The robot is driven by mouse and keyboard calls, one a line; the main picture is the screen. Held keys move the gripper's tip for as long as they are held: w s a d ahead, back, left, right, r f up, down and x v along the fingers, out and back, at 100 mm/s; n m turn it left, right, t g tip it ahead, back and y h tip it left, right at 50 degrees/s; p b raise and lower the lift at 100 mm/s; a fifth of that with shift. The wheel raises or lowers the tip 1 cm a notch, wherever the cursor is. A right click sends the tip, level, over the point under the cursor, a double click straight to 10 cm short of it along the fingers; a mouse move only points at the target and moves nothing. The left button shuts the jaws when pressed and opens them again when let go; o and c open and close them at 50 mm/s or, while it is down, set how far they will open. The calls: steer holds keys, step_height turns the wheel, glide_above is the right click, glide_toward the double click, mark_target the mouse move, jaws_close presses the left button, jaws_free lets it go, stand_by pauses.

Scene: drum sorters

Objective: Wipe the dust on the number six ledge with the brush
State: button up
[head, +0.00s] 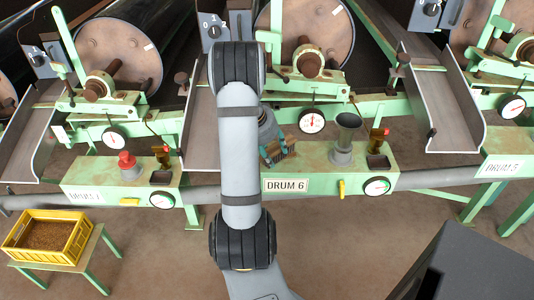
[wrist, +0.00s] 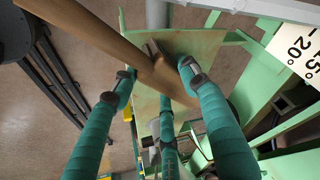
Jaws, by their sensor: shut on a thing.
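My gripper (head: 275,145) is over the number six ledge (head: 318,172), the green top behind the "DRUM 6" label (head: 286,185), partly hidden by my arm in the head view. In the wrist view my gripper (wrist: 158,80) has its teal fingers shut around a brown wooden piece, the brush (wrist: 105,35), which runs from the upper left to the middle. Its bristles cannot be made out clearly. A green, brown-stained plate shows behind the fingertips. I cannot tell dust from stains, or whether the brush touches the ledge.
A grey funnel-topped cup (head: 345,140), a red-capped valve (head: 378,142) and a dial (head: 377,186) stand at the ledge's right. A round gauge (head: 312,121) is behind. The Drum 7 box (head: 110,180) is left; a yellow crate (head: 48,236) sits lower left.

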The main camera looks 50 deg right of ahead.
steer(key=shift+s+d+f+b, duration=0.1)
steer(key=shift+s+d+b, duration=0.1)
steer(key=shift+s+d, duration=0.4)
steer(key=shift+s+d+r+b, duration=0.15)
steer(key=shift+s+d, duration=0.3)
steer(key=shift+s, duration=0.4)
steer(key=shift+s+d+f+b, duration=0.2)
steer(key=shift+s+d, duration=0.3)
steer(key=shift+s, duration=0.2)
steer(key=shift+s+d, duration=0.6)
steer(key=shift+s, duration=0.2)
steer(key=shift+s+d, duration=0.6)
steer(key=shift+s, duration=0.15)
steer(key=shift+a+b, duration=0.1)
steer(key=shift+b, duration=0.35)
